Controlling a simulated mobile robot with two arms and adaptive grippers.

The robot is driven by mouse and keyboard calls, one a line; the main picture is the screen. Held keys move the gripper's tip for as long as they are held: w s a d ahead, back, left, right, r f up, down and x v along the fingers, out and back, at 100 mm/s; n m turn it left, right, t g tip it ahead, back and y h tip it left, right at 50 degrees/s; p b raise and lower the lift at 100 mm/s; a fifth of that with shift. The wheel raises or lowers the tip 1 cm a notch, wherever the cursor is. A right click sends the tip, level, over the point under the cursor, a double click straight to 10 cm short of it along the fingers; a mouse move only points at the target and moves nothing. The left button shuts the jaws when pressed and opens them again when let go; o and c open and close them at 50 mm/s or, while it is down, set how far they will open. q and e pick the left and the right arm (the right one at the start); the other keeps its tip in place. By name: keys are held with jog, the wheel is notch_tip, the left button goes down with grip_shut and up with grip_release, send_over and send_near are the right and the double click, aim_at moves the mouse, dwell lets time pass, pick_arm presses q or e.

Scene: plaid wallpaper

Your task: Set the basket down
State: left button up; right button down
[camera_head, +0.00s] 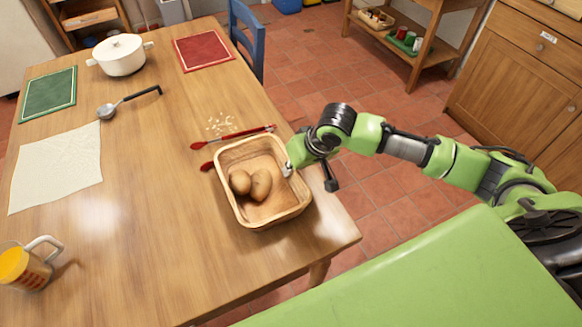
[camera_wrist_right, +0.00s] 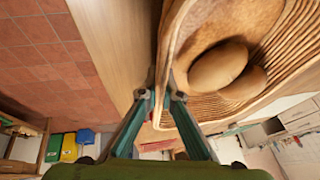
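The wicker basket (camera_head: 233,207) is at the near right part of the wooden table (camera_head: 150,220), upright. It holds two brown, rounded items that look like potatoes (camera_head: 261,184); they also show in the right wrist view (camera_wrist_right: 218,68). My right gripper (camera_head: 288,169) is at the basket's right side. In the right wrist view its fingers (camera_wrist_right: 166,95) close in on both sides of the basket's rim (camera_wrist_right: 172,50). I cannot tell for sure whether the basket's bottom touches the table. My left gripper is not in view.
Red-handled utensils (camera_head: 232,137) lie just behind the basket, near pale crumbs (camera_head: 220,124). A ladle (camera_head: 128,102), white pot (camera_head: 121,55), green mat (camera_head: 48,92), red mat (camera_head: 204,50), pale cloth (camera_head: 58,168) and orange-filled jug (camera_head: 25,266) are on the table. The table left of the basket is clear.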

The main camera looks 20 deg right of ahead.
jog(key=c, duration=2.2)
grip_release()
jog(key=shift+c, duration=0.2)
jog(key=v, duration=1.2)
jog(key=shift+p, duration=0.3)
